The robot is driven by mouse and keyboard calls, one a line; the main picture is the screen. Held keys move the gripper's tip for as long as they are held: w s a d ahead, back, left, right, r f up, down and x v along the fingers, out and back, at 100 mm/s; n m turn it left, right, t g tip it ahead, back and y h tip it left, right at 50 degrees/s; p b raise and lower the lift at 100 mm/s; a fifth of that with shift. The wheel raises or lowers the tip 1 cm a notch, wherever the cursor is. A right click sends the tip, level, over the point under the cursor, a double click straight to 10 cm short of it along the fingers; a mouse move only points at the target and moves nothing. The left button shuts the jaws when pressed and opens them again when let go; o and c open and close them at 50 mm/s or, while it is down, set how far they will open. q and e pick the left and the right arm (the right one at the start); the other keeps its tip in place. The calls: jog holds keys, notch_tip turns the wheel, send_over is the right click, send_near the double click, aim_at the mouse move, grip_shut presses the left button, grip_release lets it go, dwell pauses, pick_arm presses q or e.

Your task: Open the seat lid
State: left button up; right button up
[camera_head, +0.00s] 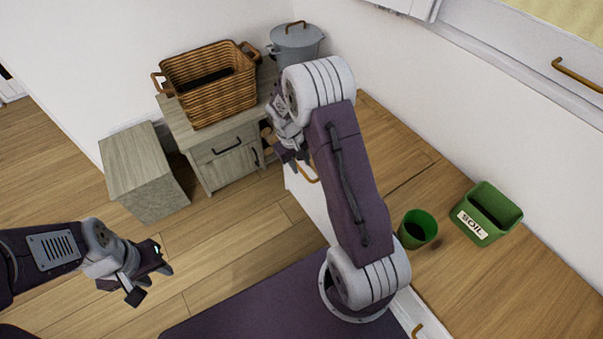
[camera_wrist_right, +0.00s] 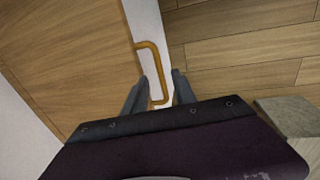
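The seat is a long bench with a wooden top along the right wall; its far lid section (camera_head: 385,140) lies flat behind a seam. A brass-coloured handle (camera_head: 310,173) shows at its white front, partly hidden by my right arm. In the right wrist view the lid (camera_wrist_right: 75,60) is at left and the handle (camera_wrist_right: 153,62) stands out from the white front. My right gripper (camera_wrist_right: 159,85) is open, with part of the handle between its fingers; I cannot tell if they touch. My left gripper (camera_head: 153,283) is open and empty above the floor.
A green cup (camera_head: 417,230) and green SOIL box (camera_head: 487,213) stand on the nearer bench section. Floor (camera_head: 235,225) is clear.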

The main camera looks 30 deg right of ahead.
aim_at(303, 172)
jog(key=f, duration=0.1)
jog(key=f+b, duration=0.1)
jog(key=f, duration=0.1)
jog(key=shift+d+f, duration=0.3)
jog(key=shift+d, duration=0.05)
grip_shut()
jog(key=shift+r, duration=0.1)
dwell(1.0)
